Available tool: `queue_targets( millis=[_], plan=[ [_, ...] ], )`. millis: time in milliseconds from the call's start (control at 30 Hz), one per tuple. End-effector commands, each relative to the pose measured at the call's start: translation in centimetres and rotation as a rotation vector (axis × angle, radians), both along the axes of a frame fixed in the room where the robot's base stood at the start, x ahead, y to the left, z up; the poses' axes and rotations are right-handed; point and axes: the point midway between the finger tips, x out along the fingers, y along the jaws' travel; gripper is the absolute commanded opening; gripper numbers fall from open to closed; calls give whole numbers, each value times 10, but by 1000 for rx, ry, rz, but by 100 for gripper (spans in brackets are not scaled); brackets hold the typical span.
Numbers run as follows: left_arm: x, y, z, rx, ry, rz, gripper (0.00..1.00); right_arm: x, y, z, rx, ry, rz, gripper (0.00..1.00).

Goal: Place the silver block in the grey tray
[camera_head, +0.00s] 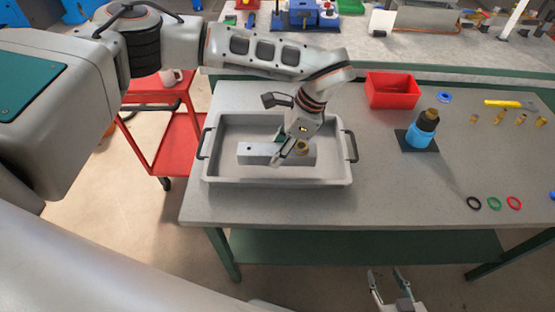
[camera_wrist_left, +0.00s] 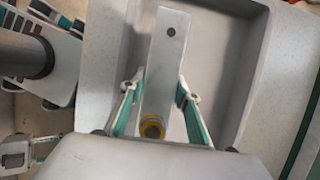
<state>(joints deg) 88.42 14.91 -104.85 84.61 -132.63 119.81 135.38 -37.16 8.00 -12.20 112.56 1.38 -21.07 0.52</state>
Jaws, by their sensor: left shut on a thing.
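The silver block (camera_head: 256,153) is a long bar with a dark hole at one end and a brass fitting (camera_head: 302,147) near the other. It lies level within the walls of the grey tray (camera_head: 280,183). I cannot tell whether its underside touches the tray floor. My left gripper (camera_head: 288,152) reaches down over the tray and is shut on the block. In the left wrist view the block (camera_wrist_left: 165,65) sits between the two green-edged fingers (camera_wrist_left: 158,98). My right gripper (camera_head: 388,278) is open and empty, low in front of the table.
The tray stands at the left end of the grey table (camera_head: 400,190). A red bin (camera_head: 392,90), a blue bottle on a dark pad (camera_head: 421,133), rings, brass fittings and a yellow tool (camera_head: 508,103) lie to its right. A red cart (camera_head: 178,145) stands left.

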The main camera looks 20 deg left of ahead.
Motion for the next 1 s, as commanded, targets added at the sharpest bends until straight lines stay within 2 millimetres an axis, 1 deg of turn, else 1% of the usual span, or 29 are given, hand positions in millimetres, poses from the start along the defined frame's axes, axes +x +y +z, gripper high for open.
queue_targets(
  millis=[67,333,733,767,800,833,1000],
  plan=[
    [0,0,-5,0,1,0,0,0,0,1,0,-1,0,40],
    [0,-1,-37,0,0,-1,0,0,0,3,0,-1,-1,40],
    [0,-1,-42,-1,-1,0,0,-1,-1,-1,-1,4,0,40],
    [-1,0,-44,1,2,-1,34,-1,-1,-2,-1,4,0,40],
    [-1,0,-43,1,2,-1,44,-1,-1,-2,-1,4,0,40],
    [-1,0,-43,1,2,-1,48,-1,-1,-2,-2,5,-1,40],
    [-1,0,-43,1,2,-1,48,-1,-1,-2,-2,5,-1,40]
  ],
)
